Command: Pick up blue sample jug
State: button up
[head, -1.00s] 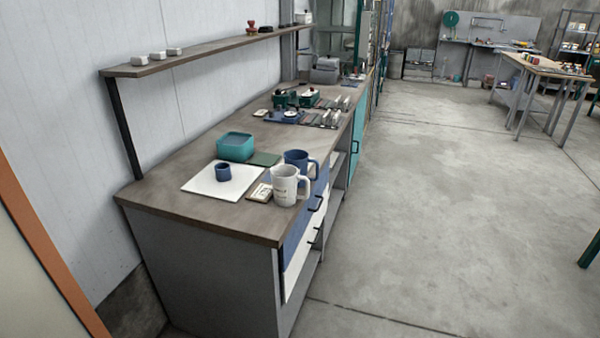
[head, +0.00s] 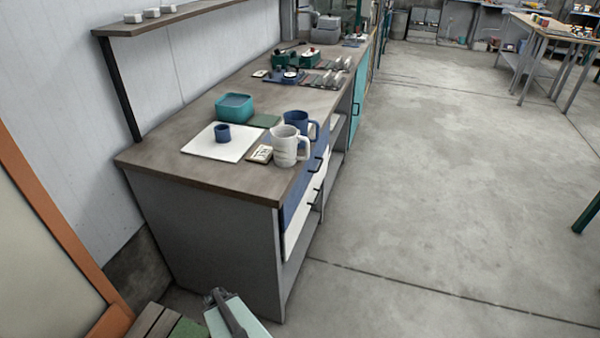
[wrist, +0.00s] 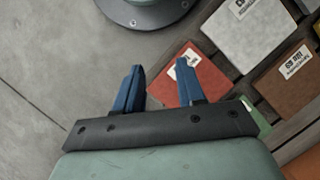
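The blue jug (head: 297,123), a mug shape with a handle on its right, stands upright on the workbench near its right edge in the head view. A white mug (head: 285,148) stands in front of it and hides part of its lower body. A smaller blue cup (head: 222,133) sits on a white board (head: 205,148) to the left. In the wrist view my gripper (wrist: 158,88) has its two blue fingers apart with nothing between them. It points down over floor and labelled tiles, and no jug shows there.
A teal tub (head: 235,108) stands behind the white board, and a small labelled card (head: 260,154) lies beside the white mug. A shelf (head: 165,17) hangs above the bench. Open floor (head: 430,180) lies to the right. The wrist view shows a red tile (wrist: 190,80) among others on slats.

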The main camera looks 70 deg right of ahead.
jog(key=s+d+r+m+t, duration=0.1)
jog(key=d+r+m+t, duration=0.2)
jog(key=d, duration=0.8)
jog(key=n+t+h, duration=1)
jog(key=n+h, duration=0.8)
jog(key=n, duration=1.7)
send_near(318, 133)
jog(key=shift+n, duration=0.3)
jog(key=x, duration=1)
jog(key=shift+w+d, duration=0.15)
jog(key=shift+d, duration=0.2)
